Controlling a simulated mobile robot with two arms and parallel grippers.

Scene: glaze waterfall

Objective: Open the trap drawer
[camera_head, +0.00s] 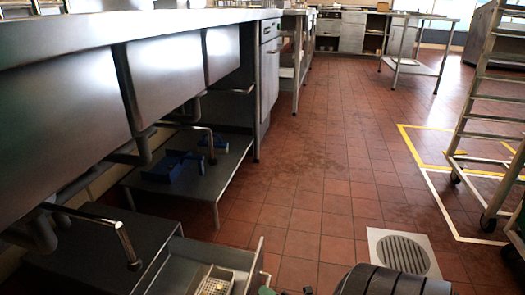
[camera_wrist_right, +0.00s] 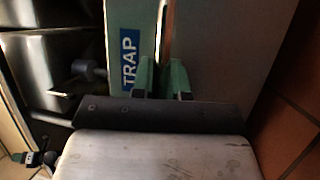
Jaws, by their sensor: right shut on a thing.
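The trap is a dark grey box (camera_head: 85,245) under the sinks, at the lower left of the head view. Its drawer (camera_head: 215,252) stands out to the right of the box, open at least partway, with a pale basket (camera_head: 215,284) inside. In the right wrist view, the drawer front (camera_wrist_right: 215,45) carries a blue TRAP label (camera_wrist_right: 128,62). My right gripper (camera_wrist_right: 163,78) has its green fingers shut on the upright drawer handle (camera_wrist_right: 163,25). In the head view only a bit of this gripper (camera_head: 267,290) shows at the bottom edge. My left gripper is not in view.
Sink bowls (camera_head: 165,72) and pipes hang above the trap. A low shelf (camera_head: 190,182) with blue items stands behind it. A floor drain (camera_head: 400,252) lies to the right, and a wheeled rack (camera_head: 490,130) stands at the right edge. The tiled floor between is clear.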

